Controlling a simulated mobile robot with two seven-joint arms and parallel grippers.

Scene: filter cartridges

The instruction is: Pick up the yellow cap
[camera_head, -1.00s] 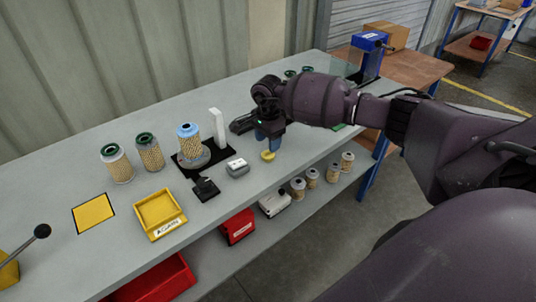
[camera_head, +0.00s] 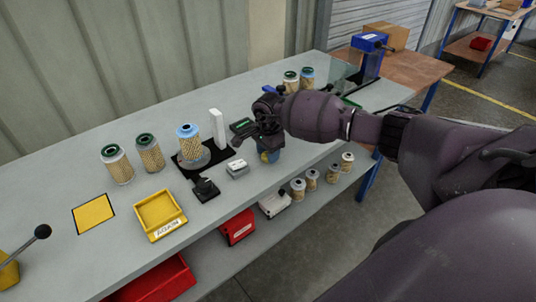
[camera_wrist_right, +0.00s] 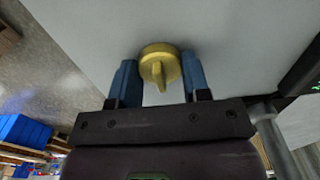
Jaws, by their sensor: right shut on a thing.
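The yellow cap (camera_wrist_right: 160,64) is round with a raised ridge across its face. In the right wrist view it sits between the two blue fingertips of my right gripper (camera_wrist_right: 159,76), which is shut on it. In the head view my right gripper (camera_head: 269,155) is low over the front part of the grey bench, and only a bit of yellow shows between its blue fingers. Whether the cap still touches the bench top cannot be told. My left gripper is not in view.
A grey-white block (camera_head: 237,168) and a black fixture (camera_head: 205,189) lie left of my right gripper. A filter cartridge with a blue top (camera_head: 188,142) stands on a black base beside a white post (camera_head: 218,128). A yellow tray (camera_head: 160,214) is farther left. The bench's front edge is close.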

